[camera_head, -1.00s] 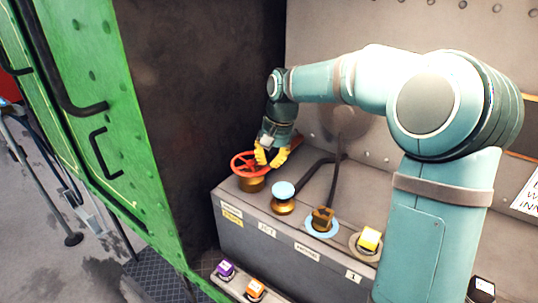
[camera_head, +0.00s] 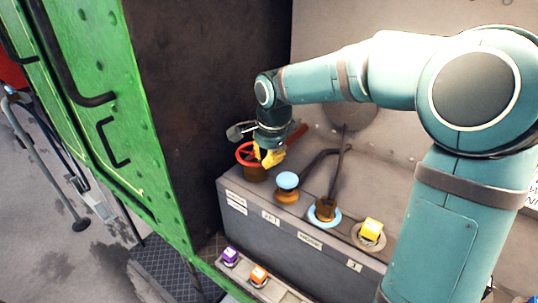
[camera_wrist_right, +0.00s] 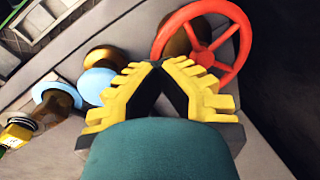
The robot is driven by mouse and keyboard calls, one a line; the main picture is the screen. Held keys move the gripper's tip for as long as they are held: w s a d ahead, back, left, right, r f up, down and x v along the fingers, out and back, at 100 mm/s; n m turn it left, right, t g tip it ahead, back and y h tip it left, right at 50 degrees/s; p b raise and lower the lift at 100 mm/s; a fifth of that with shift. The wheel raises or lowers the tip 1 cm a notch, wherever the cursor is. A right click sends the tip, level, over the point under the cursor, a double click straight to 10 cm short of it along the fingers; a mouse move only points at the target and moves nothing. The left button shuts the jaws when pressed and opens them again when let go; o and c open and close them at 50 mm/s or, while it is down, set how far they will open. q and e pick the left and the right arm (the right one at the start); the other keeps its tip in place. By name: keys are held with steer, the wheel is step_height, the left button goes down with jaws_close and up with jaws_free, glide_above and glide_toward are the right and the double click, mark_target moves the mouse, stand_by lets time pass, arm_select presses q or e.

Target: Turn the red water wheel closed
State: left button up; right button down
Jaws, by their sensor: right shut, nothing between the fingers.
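The red water wheel (camera_head: 246,154) is a spoked handwheel on a brass base at the far left end of the grey console. In the right wrist view the wheel (camera_wrist_right: 237,60) lies just beyond my fingertips, up and to the right. My right gripper (camera_head: 268,158) has yellow fingers and is at the right side of the wheel, partly covering it. In the wrist view its fingertips (camera_wrist_right: 157,66) meet with nothing between them, close to the rim. I cannot tell whether they touch it. My left gripper is not in view.
The grey console (camera_head: 290,235) also carries a blue-topped knob (camera_head: 287,180), a brown lever on a blue ring (camera_head: 325,212) and a yellow block (camera_head: 371,230). Purple (camera_head: 230,255) and orange (camera_head: 259,274) switches sit on a lower ledge. A green panel (camera_head: 120,120) stands at left.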

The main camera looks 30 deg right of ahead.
steer(key=shift+s+a+f+m, duration=0.1)
steer(key=shift+a+f+m, duration=0.05)
steer(key=shift+m, duration=0.25)
steer(key=c, duration=1.1)
jaws_free()
steer(key=shift+o, duration=0.2)
steer(key=shift+r, duration=0.5)
step_height(320, 180, up, 11)
steer(key=s, duration=0.2)
steer(key=shift+s+f, duration=0.1)
